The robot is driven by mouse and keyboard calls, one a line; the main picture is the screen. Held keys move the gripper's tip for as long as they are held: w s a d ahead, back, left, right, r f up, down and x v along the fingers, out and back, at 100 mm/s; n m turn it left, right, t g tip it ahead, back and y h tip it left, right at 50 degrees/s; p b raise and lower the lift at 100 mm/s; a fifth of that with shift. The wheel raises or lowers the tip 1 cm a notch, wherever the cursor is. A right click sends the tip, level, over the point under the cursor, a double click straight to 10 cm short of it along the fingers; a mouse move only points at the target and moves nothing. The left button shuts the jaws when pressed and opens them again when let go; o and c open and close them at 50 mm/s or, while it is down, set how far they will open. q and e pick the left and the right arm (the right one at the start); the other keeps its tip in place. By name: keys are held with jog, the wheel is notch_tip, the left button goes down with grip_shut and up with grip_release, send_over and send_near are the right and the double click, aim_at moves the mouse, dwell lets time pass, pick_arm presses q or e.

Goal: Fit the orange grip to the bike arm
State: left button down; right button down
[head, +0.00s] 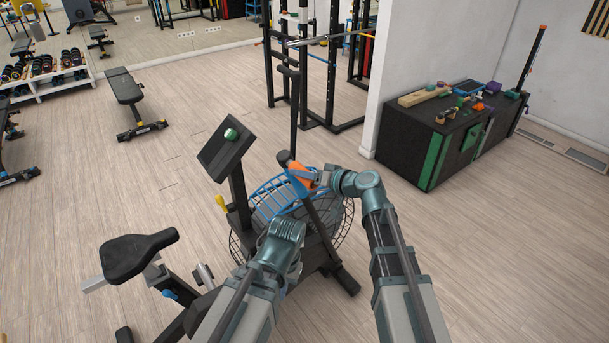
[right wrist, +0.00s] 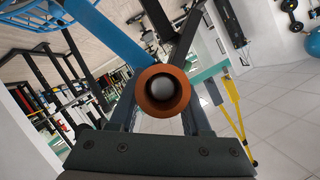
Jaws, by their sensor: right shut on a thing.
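The orange grip (head: 303,179) is in my right gripper (head: 312,181) at the front of the bike. In the right wrist view the grip (right wrist: 163,91) shows end-on as a ring with a pale grey round centre, between the two jaws. A dark bike arm (head: 318,218) slants up past the grip in the head view. A dark bar (right wrist: 157,18) stands behind the ring in the right wrist view. I cannot tell whether the grip is around the arm's end or beside it. My left gripper (head: 287,228) is low near the bike's fan cage; its jaws are hidden.
A black box (head: 407,137) with small items stands at the right. A power rack (head: 337,85) stands behind. Floor on the right is clear.

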jog(key=shift+w+a, duration=0.5)
jog(key=shift+w, duration=0.2)
jog(key=shift+c, duration=1.4)
grip_release()
jog(key=p+v, duration=0.4)
jog(key=v, duration=1)
jog(key=s+a+f+n+g+h+b, duration=0.2)
jog(key=s+a+f+g, duration=0.35)
jog(key=f, duration=0.35)
jog(key=s+d+f+g+h+b, duration=0.3)
jog(key=s+f+h, duration=0.7)
jog(key=s, duration=0.5)
notch_tip(320, 180, down, 3)
jog(key=shift+r+m+g+b, duration=0.25)
jog(key=shift+m+g+b, duration=0.15)
jog(key=shift+g+b, duration=0.25)
